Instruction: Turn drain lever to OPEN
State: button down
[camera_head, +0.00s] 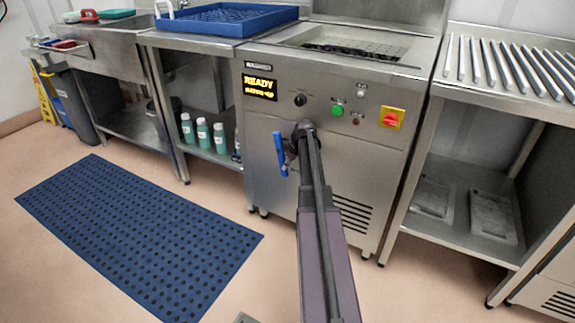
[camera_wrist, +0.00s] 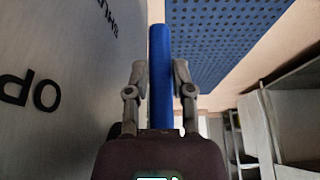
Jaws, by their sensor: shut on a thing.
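The drain lever (camera_head: 279,152) is a blue bar on the steel front of the machine (camera_head: 265,125). It stands close to upright, slightly tilted, in the head view. My gripper (camera_head: 297,130) reaches it from the right, and my arm hides part of the panel there. In the wrist view the blue lever (camera_wrist: 160,75) runs between the two fingers of my gripper (camera_wrist: 160,80), which is shut on it. The panel at the left of that view carries upside-down lettering, partly cut off, with "OP" (camera_wrist: 30,90) and "SHUT" readable.
The lit display (camera_head: 260,87) reads "READY". A green button (camera_head: 337,110) and a red-yellow switch (camera_head: 391,118) sit above and right of my arm. Several bottles (camera_head: 203,133) stand on the left shelf. A blue mat (camera_head: 140,235) lies on the open floor.

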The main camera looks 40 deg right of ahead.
jog(key=shift+c, duration=2.4)
grip_release()
jog(key=p+v, duration=1.3)
jog(key=v, duration=0.1)
jog(key=a+r+m+g+p, duration=0.1)
jog(key=a+r+p, duration=0.4)
jog(key=a, duration=0.6)
jog(key=a+r+g+p, duration=0.1)
jog(key=a+r+p, duration=0.5)
jog(key=a, duration=0.5)
jog(key=shift+a+r+m+p, duration=0.2)
jog(key=shift+r+m+p, duration=0.2)
jog(key=shift+p, duration=0.4)
jog(key=shift+f, duration=0.1)
